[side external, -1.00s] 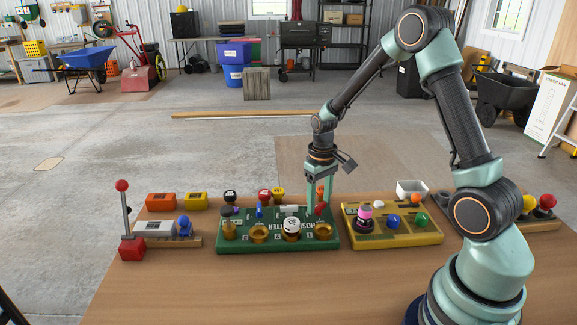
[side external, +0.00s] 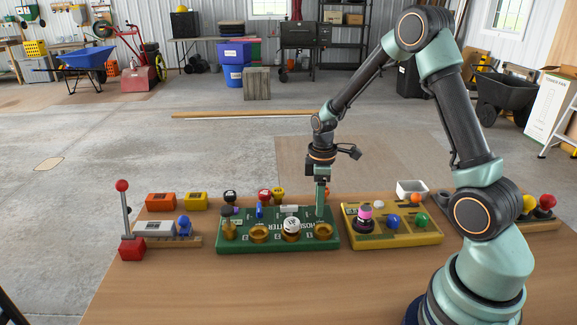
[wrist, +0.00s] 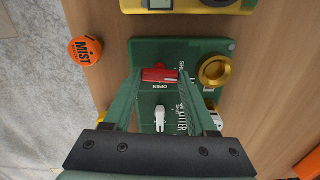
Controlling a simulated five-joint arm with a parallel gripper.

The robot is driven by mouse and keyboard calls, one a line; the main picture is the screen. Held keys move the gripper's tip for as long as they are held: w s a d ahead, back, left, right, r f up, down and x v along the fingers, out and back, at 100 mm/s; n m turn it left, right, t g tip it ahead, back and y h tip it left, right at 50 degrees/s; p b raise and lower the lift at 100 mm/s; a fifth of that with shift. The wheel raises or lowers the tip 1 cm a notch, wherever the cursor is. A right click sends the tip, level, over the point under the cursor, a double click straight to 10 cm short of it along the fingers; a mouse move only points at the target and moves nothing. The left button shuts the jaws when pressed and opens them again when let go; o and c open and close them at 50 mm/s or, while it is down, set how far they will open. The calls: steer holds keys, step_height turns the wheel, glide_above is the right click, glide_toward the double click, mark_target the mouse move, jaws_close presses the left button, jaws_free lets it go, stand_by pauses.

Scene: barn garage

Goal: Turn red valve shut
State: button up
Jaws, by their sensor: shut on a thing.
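The red valve handle (wrist: 158,75) is on the green board near its end, beside a brass ring, with the word OPEN printed below it in the wrist view. My gripper (wrist: 160,77) has a finger at each end of the handle and is shut on it. In the side view my gripper (side external: 320,212) points straight down onto the right part of the green board (side external: 262,245). The handle is hidden behind the fingers there. In the wrist view the handle lies nearly crosswise.
A brass ring (wrist: 215,70) sits close to the valve, and a white lever (wrist: 160,117) is on the same board. An orange MIST cap (wrist: 85,50) stands off the board. A yellow board (side external: 405,238) with coloured knobs lies to the right.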

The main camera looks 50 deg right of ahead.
steer(key=shift+r+n, duration=0.1)
steer(key=shift+n, duration=0.6)
steer(key=o, duration=1.4)
steer(key=shift+c, duration=0.2)
step_height(320, 180, up, 12)
